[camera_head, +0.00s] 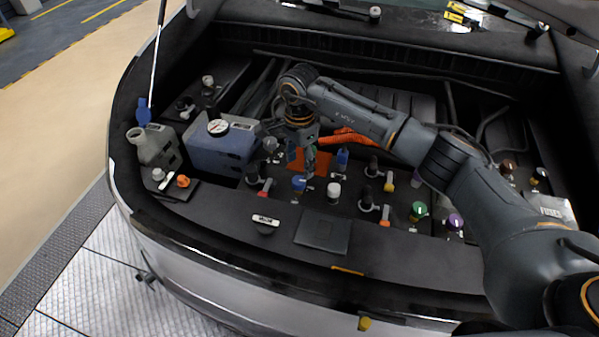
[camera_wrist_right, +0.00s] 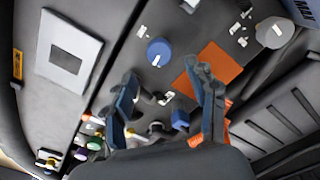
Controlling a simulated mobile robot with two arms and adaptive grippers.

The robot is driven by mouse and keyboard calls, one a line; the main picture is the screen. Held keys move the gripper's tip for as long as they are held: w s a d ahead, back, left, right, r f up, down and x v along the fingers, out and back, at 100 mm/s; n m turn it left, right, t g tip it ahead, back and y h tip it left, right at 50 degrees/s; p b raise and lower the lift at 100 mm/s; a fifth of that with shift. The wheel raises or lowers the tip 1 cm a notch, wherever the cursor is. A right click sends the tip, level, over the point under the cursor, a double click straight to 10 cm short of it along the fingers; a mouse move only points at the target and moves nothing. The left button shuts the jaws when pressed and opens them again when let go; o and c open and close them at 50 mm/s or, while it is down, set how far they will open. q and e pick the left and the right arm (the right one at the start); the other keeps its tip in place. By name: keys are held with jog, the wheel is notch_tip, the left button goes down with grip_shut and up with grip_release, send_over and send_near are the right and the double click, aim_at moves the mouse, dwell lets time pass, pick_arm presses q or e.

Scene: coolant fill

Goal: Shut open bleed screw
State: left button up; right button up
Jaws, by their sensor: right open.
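My right gripper (camera_head: 303,163) reaches down over the engine bay near an orange plate (camera_head: 322,160). In the right wrist view its two fingers (camera_wrist_right: 167,77) are apart, with nothing held between them. A round blue knob with a white line (camera_wrist_right: 159,52) lies just beyond the fingertips; it looks like the blue-topped knob (camera_head: 299,185) below the gripper in the head view. A small blue part (camera_wrist_right: 180,120) shows between the fingers. I cannot tell for certain which fitting is the bleed screw, or whether it is open. My left gripper is out of view.
A blue coolant tank (camera_head: 222,150) with a gauge stands left of the gripper. A white-capped fitting (camera_head: 334,190), a green knob (camera_head: 418,211) and a purple knob (camera_head: 454,222) line the front. A grey reservoir (camera_head: 153,146) stands far left. The front panel edge is mostly clear.

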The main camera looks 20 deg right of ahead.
aim_at(299, 180)
notch_tip(299, 180, down, 6)
jog(key=shift+r+p, duration=0.1)
jog(key=shift+p, duration=0.4)
jog(key=c, duration=1.1)
